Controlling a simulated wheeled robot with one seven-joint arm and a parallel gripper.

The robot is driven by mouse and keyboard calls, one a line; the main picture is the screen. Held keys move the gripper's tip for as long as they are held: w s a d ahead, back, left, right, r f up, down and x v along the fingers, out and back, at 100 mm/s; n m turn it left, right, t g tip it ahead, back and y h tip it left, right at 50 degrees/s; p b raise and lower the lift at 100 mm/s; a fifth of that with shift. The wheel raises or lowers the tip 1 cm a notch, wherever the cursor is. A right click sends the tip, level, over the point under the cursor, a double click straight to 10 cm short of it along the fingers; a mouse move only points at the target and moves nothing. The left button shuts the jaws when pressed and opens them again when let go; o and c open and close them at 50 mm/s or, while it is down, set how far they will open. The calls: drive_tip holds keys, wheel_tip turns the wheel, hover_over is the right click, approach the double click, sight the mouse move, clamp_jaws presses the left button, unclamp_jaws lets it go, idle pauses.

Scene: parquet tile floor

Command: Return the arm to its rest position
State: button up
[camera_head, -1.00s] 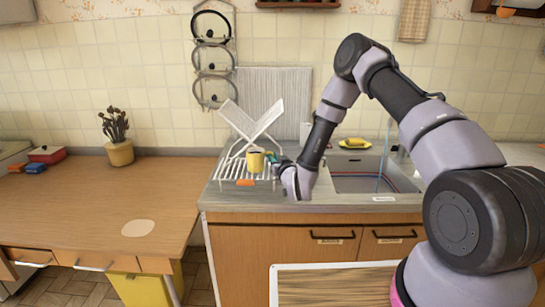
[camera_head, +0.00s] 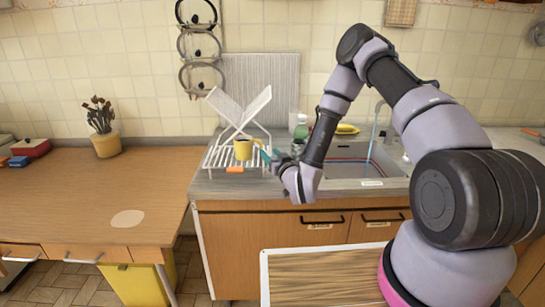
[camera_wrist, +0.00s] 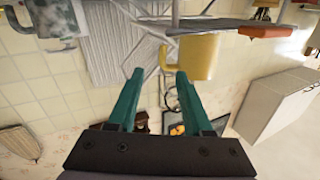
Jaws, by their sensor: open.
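A yellow mug (camera_head: 243,150) stands on the dish rack, just left of my gripper. In the wrist view the mug (camera_wrist: 199,57) is beyond the fingertips, and I see a gap between them. My arm is bent, reaching forward from the right.
The sink (camera_head: 355,168) is right of my gripper. An orange item (camera_head: 235,170) lies at the rack's front. A wood-topped surface with a white edge (camera_head: 264,285) is low in front.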

drive_tip(key=shift+v, duration=1.1)
drive_tip(key=w+d+r+g+h, duration=0.1)
drive_tip(key=w+d+r, duration=0.3)
drive_tip(key=w+r, duration=0.15)
drive_tip(key=s+d+r+m+g+h, duration=0.2)
drive_tip(key=d+r, duration=0.3)
drive_tip(key=r, duration=0.4)
drive_tip(key=s+d+r+m+g+h, duration=0.1)
drive_tip(key=s+d+r+g, duration=0.15)
drive_tip(key=d+r, duration=0.45)
drive_tip(key=s+d+r+m+g, duration=0.1)
drive_tip(key=s+r, duration=0.3)
drive_tip(key=s, duration=0.5)
drive_tip(key=s+d+r+m+g, duration=0.1)
drive_tip(key=s+r, duration=0.3)
drive_tip(key=s, duration=0.6)
drive_tip(key=s+d+r+m+g, duration=0.1)
drive_tip(key=s+r+m+g, duration=0.1)
drive_tip(key=s+r, duration=0.3)
drive_tip(key=s, duration=0.4)
drive_tip(key=shift+s+d, duration=0.35)
drive_tip(key=shift+s, duration=0.05)
